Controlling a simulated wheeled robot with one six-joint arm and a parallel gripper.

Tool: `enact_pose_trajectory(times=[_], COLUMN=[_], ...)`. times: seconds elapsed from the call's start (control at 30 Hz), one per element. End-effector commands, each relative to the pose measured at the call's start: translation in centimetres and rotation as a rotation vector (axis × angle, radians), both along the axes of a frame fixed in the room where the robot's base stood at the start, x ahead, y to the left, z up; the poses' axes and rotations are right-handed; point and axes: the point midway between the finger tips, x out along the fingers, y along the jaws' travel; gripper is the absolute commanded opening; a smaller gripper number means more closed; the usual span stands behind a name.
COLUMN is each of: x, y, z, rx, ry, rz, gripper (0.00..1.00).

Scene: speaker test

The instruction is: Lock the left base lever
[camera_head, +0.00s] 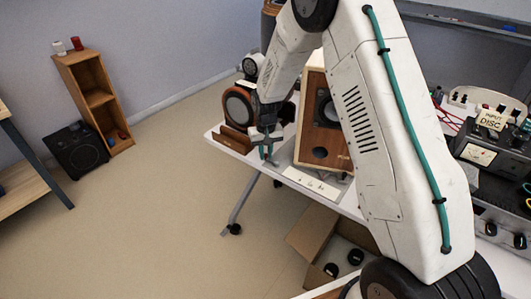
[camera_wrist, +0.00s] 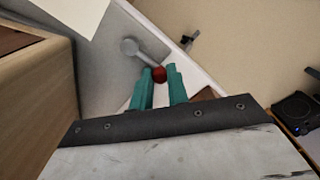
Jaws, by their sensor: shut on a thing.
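In the wrist view a grey lever (camera_wrist: 144,52) with a round pivot end runs down to a red knob (camera_wrist: 159,74). The lever lies on a grey surface beside the wooden speaker (camera_wrist: 38,90). My gripper (camera_wrist: 162,80) has teal fingers, one on each side of the knob, and is shut on it. In the head view my gripper (camera_head: 267,152) points down at the table's left part, just left of the wooden speaker (camera_head: 322,140). There the knob is hidden and the lever is hard to make out.
A round dark speaker in an orange-brown housing (camera_head: 238,108) stands left of my gripper. A pale label plate (camera_head: 312,183) lies at the table's front. Test instruments (camera_head: 480,155) stand at the right. An open cardboard box (camera_head: 314,230) is below.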

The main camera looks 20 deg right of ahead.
Motion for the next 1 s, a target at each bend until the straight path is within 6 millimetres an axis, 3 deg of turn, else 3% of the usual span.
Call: enact_pose_trajectory(times=[0.3, 0.33, 0.4, 0.73, 1.0], x=[-0.3, -0.3, -0.3, -0.1, 0.0], y=[-0.1, -0.1, -0.1, 0.0, -0.1], z=[-0.4, -0.4, -0.4, 0.2, 4.5], rx=[0.001, 0.001, 0.0, 0.0, 0.0], ry=[0.01, 0.01, 0.009, 0.002, 0.0], rz=[-0.003, -0.003, -0.003, -0.001, -0.002], gripper=[0.0, 0.22, 0.38, 0.38, 0.38])
